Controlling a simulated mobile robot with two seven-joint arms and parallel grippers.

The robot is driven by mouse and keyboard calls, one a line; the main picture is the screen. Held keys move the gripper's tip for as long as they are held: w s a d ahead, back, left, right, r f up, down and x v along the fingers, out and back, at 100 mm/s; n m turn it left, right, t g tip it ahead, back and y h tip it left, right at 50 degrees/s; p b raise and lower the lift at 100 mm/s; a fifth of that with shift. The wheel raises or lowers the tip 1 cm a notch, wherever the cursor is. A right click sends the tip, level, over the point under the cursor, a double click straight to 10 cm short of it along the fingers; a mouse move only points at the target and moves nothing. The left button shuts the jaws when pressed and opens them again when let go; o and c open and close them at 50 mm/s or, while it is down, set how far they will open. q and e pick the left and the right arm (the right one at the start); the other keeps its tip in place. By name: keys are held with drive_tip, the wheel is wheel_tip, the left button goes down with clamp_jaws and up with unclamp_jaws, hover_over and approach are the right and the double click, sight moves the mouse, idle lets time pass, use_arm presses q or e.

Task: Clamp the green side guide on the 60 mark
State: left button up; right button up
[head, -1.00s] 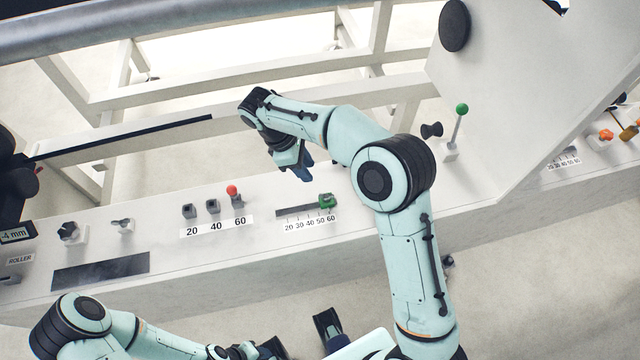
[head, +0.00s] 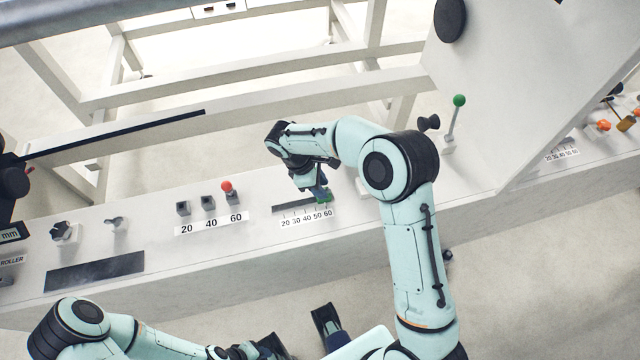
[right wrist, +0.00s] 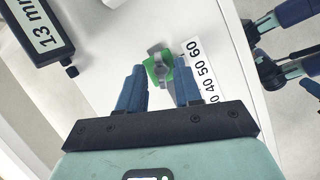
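The green side guide (head: 327,197) sits at the right end of a dark slot (head: 290,206), beside the 60 end of its printed scale (head: 306,219). The right wrist view shows the green guide (right wrist: 153,73) with a grey lever or knob on top. My right gripper (head: 320,193) is over the guide, pointing down. In the right wrist view its blue fingers (right wrist: 160,80) are open, one on each side of the guide, with gaps visible. The gripper partly hides the guide in the head view. My left gripper (head: 299,337) is open and empty near the bottom edge.
A red-topped knob (head: 227,187) stands by the 60 of a separate 20/40/60 label (head: 211,223), left of the slot. A green-balled lever (head: 458,101) rises to the right. In the right wrist view a 13 mm display (right wrist: 40,28) is at upper left.

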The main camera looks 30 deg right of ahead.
clamp_jaws()
